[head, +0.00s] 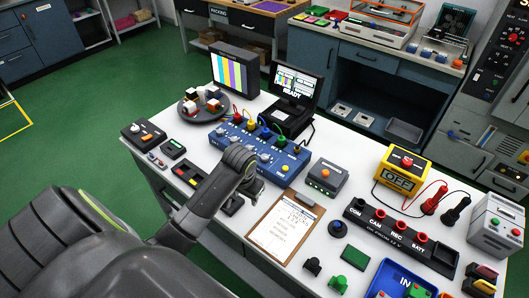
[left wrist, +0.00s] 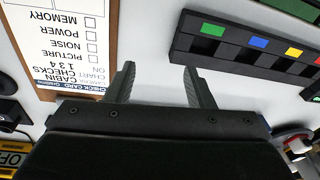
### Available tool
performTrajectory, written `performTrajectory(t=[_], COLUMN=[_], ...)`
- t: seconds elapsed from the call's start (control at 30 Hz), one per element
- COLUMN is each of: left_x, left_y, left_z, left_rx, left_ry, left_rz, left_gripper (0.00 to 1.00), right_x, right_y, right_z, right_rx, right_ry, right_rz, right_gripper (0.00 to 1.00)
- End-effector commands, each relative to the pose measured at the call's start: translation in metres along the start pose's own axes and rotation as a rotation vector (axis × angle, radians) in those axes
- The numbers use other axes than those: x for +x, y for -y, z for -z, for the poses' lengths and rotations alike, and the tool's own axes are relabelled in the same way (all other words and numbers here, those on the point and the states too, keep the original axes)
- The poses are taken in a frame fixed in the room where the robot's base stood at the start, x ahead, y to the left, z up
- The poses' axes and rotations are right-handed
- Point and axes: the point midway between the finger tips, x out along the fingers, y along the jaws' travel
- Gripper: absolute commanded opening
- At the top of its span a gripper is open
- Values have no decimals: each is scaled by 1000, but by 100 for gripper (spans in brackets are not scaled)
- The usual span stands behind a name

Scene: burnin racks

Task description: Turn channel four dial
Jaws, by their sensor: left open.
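The blue channel box (head: 250,150) stands on the white table in the head view, with pale dials along its sloped face and coloured plugs behind them. A dial at its right end (head: 282,169) looks yellowish; the dial labels are too small to read surely. My left gripper (head: 252,188) is just in front of the box, and its arm hides part of the box's front. In the left wrist view the left gripper (left wrist: 157,68) is open and empty, pointing over bare table. The box and its dials are not in the wrist view. My right gripper is not in view.
A clipboard (head: 286,228) lies right of the gripper. A black strip with coloured squares (left wrist: 235,52) lies on its other side. A grey box with an orange button (head: 326,176), a yellow OFF box (head: 399,170) and a black socket strip (head: 400,237) stand farther right.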

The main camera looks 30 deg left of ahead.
Motion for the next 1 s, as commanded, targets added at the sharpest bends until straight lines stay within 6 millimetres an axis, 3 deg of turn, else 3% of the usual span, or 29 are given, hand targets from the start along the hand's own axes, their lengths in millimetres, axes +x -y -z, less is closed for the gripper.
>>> performTrajectory(t=[0.03,0.17,0.3,0.5,0.63,0.73,1.0], left_x=[-6,-27,-62,-113,-132,-136,-100], left_y=[5,17,31,45,49,50,47], left_z=[24,78,133,183,197,200,194], left_rx=[-9,-50,-108,-182,-208,-216,-217], left_ry=[6,48,90,132,146,152,157], left_rz=[2,-1,-13,-42,-57,-62,-63], left_gripper=[48,48,48,48,48,48,48], right_x=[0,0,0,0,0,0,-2], right_y=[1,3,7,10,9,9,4], right_z=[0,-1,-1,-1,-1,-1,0], right_rx=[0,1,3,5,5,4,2], right_ry=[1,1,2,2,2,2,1], right_rz=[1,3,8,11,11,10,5], right_gripper=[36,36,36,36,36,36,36])
